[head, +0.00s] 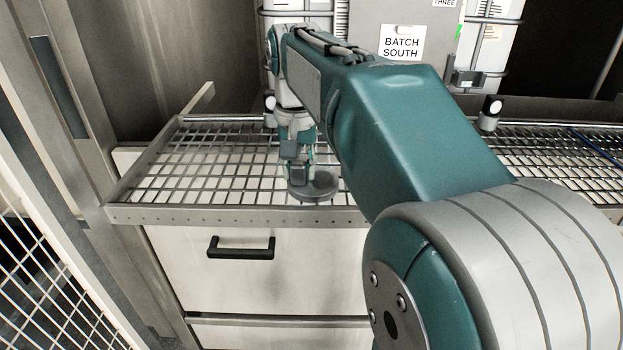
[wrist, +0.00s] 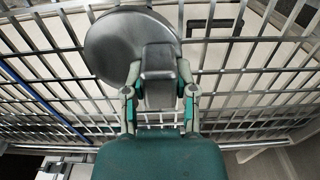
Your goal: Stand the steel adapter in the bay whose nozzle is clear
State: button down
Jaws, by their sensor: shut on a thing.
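The steel adapter (head: 314,187) is a grey metal piece with a round disc-like base and a narrower block-like upper part. In the head view it is at the front edge of the wire rack, under my gripper (head: 297,160). In the wrist view the disc of the adapter (wrist: 118,42) is behind the block, and my gripper (wrist: 161,88) is shut on the block from both sides. I cannot tell whether the disc touches the rack. A nozzle (head: 490,112) with a dark body and a pale round end may be the fitting at the back right of the rack; its state is unclear.
The wire rack (head: 190,165) spans the view and is bare at left. A grey panel labelled BATCH SOUTH (head: 402,42) stands behind it. White drawers with a black handle (head: 241,247) are below. A mesh guard (head: 50,270) is at left. My arm hides the middle.

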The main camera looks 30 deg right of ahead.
jog(key=shift+r, duration=3.5)
